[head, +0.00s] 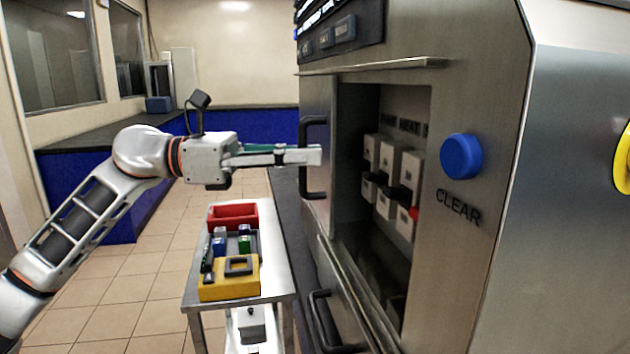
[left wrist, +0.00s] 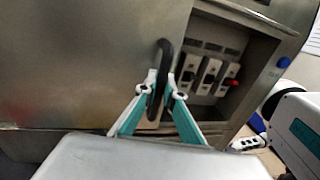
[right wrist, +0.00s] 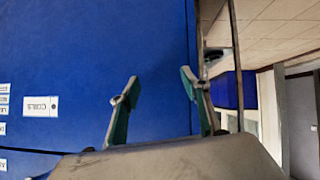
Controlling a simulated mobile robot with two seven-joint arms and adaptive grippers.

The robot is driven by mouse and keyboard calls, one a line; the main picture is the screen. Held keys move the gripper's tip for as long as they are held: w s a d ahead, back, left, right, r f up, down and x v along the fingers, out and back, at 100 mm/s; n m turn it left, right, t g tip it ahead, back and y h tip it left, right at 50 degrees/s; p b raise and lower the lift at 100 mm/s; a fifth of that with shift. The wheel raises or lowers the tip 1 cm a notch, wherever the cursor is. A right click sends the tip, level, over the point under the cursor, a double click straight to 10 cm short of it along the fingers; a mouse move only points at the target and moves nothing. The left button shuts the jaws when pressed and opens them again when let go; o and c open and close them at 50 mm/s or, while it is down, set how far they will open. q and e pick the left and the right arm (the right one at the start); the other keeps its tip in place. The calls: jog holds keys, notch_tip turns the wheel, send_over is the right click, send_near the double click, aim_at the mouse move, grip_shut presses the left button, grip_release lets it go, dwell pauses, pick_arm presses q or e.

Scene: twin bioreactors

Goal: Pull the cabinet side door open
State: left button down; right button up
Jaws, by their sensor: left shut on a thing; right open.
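The cabinet side door (head: 317,95) is a steel panel with a black bar handle (head: 305,180). To its right an opening shows several pale switch blocks (head: 385,170). My left gripper (head: 311,155) reaches in from the left and is shut on the handle. In the left wrist view, its two fingertips (left wrist: 162,95) pinch the dark handle (left wrist: 163,60) near the edge of the door (left wrist: 90,60). The switch blocks (left wrist: 210,72) show beyond that edge. My right gripper (right wrist: 165,85) is open and empty in the right wrist view, with a blue surface behind it.
A second black handle (head: 322,322) sits lower on the cabinet. A blue button (head: 461,157) marked CLEAR is right of the opening. A metal cart (head: 275,262) with a red bin (head: 234,216) and a yellow box (head: 229,285) stands below my left gripper. Tiled floor lies left of it.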

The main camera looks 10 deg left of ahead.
pick_arm(q)
jog(key=w, duration=0.1)
jog(key=w+a, duration=0.1)
jog(key=w, duration=0.1)
jog(key=shift+w+b, duration=0.2)
jog(key=shift+b, duration=0.15)
jog(key=c, duration=2.4)
grip_release()
jog(key=shift+c, duration=0.2)
jog(key=shift+a, duration=0.1)
jog(key=s+a, duration=0.1)
jog(key=a, duration=1.1)
jog(key=shift+s, duration=0.2)
jog(key=shift+d, duration=0.1)
